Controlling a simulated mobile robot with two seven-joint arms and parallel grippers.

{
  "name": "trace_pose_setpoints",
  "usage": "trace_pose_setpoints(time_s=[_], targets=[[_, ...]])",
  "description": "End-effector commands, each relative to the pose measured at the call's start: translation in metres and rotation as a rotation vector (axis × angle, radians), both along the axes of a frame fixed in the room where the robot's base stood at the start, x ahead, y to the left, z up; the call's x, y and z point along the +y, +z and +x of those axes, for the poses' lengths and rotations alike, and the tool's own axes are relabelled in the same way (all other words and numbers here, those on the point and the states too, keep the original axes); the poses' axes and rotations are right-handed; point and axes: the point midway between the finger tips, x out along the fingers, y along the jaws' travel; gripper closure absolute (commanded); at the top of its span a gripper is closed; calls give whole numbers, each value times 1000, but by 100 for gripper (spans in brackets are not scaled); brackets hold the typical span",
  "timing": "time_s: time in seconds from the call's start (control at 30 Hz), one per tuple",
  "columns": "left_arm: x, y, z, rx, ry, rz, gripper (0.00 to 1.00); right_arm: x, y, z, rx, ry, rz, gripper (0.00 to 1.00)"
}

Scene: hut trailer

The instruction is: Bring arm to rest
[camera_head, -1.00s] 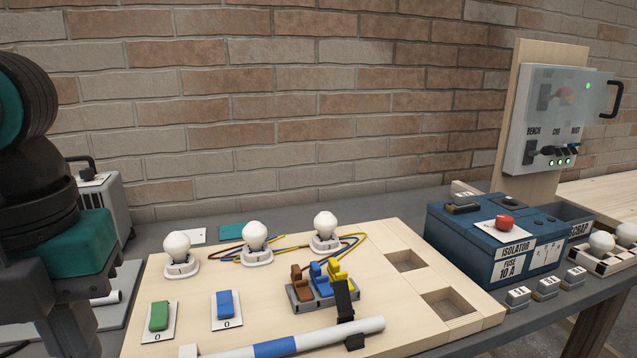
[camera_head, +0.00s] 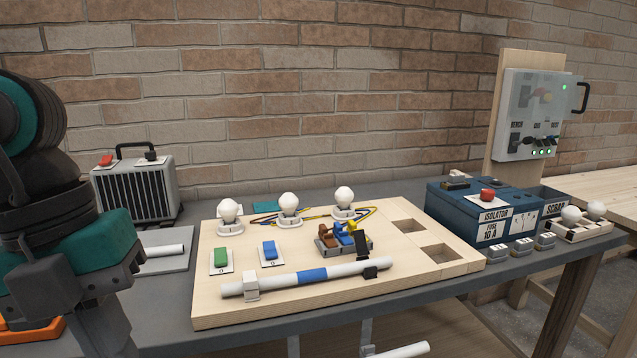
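My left arm stands upright at the left edge, dark with teal parts. Its gripper (camera_head: 92,312) points down over the left end of the bench, left of the wooden board (camera_head: 210,305). Its fingertips are not clearly visible, so I cannot tell whether it is open or shut. I see nothing held in it. My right arm and gripper are not in view.
The board carries three white bulbs (camera_head: 289,203), a green switch (camera_head: 221,256), a blue switch (camera_head: 269,250), a terminal block (camera_head: 342,238) and a white-and-blue tube (camera_head: 313,275). A grey heater (camera_head: 137,190) stands behind my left arm. A blue isolator box (camera_head: 470,215) stands right.

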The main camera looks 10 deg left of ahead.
Motion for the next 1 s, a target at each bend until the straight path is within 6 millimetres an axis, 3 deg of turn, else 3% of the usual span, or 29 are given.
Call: trace_pose_setpoints(time_s=[0.3,0.43,0.57,0.67,0.77,0.87,1.0], targets=[[-40,2,41,-21,75,-695,100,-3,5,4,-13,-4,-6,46],[-40,4,71,-80,201,-1004,100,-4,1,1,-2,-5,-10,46],[-26,-5,103,-159,392,-1258,100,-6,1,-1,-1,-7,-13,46],[-8,-24,126,-221,581,-1408,100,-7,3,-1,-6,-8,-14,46],[12,-55,143,-277,798,-1509,100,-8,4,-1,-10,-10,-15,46],[29,-98,153,-316,1038,-1559,100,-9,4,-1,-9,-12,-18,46],[41,-174,150,-323,1393,-1540,100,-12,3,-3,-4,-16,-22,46]])
